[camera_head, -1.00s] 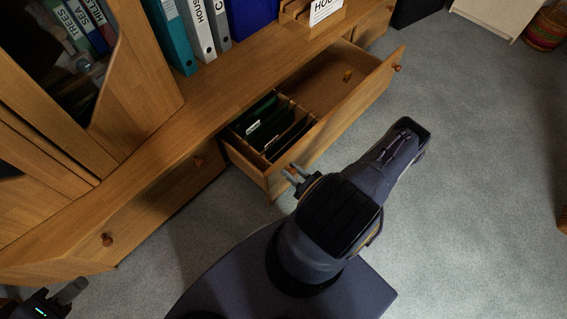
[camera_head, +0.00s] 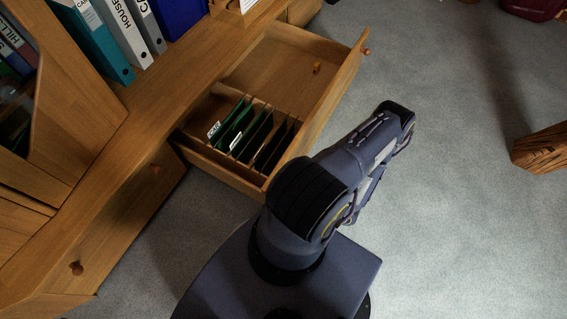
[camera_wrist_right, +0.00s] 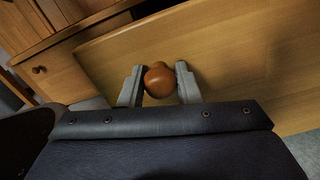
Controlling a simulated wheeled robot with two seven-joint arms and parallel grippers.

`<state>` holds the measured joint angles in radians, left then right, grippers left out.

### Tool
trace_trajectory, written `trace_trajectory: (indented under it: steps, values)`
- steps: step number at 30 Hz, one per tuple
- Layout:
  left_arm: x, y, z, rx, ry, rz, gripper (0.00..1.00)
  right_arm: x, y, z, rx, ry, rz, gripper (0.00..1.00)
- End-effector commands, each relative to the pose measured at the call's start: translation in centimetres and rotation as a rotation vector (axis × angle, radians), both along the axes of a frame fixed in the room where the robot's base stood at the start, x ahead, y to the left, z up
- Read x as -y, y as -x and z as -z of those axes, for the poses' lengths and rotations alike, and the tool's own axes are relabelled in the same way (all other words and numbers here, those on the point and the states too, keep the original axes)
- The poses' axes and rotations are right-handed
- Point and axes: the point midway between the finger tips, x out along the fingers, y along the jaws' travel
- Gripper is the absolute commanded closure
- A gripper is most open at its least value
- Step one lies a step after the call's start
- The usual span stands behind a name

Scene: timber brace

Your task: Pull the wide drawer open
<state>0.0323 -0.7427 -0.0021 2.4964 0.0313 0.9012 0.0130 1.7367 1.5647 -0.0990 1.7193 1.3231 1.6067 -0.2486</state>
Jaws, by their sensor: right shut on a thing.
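The wide wooden drawer (camera_head: 335,98) stands pulled well out of the low cabinet, its inside open to view. Dark folders (camera_head: 256,135) with white labels stand in its near part, and a small orange-yellow thing (camera_head: 317,68) is in the far part. My right gripper (camera_wrist_right: 159,70) is shut on a round reddish-brown knob (camera_wrist_right: 159,80) on the drawer front (camera_wrist_right: 235,50), one finger on each side. In the head view my right arm hides this gripper and knob. The front's far knob (camera_head: 367,51) is free. My left gripper is not in view.
A closed drawer with two knobs (camera_head: 154,169) is in the cabinet at left. Binders (camera_head: 98,40) stand on the cabinet top (camera_head: 150,110). Grey carpet (camera_head: 455,220) is clear at right, with a wooden piece (camera_head: 540,148) at the right edge.

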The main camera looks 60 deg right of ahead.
Motion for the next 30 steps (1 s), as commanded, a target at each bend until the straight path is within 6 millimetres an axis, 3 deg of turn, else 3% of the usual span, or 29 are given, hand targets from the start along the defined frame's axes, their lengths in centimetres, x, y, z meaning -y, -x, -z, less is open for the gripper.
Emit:
trace_trajectory:
  steps: [14, 15, 19, 30]
  values:
    - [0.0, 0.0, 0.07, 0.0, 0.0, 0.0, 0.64, -0.08, 0.42, 0.17, -0.005, -0.001, -0.003, 1.0]
    - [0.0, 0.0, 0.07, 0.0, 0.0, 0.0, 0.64, -0.08, 0.42, 0.17, -0.005, -0.001, -0.003, 0.68]
    - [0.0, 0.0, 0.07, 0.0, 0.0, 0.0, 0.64, -0.06, 0.4, 0.13, -0.004, -0.001, -0.003, 0.51]
    - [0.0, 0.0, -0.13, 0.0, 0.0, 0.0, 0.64, 0.12, 1.09, 0.04, -0.003, 0.001, 0.001, 0.5]
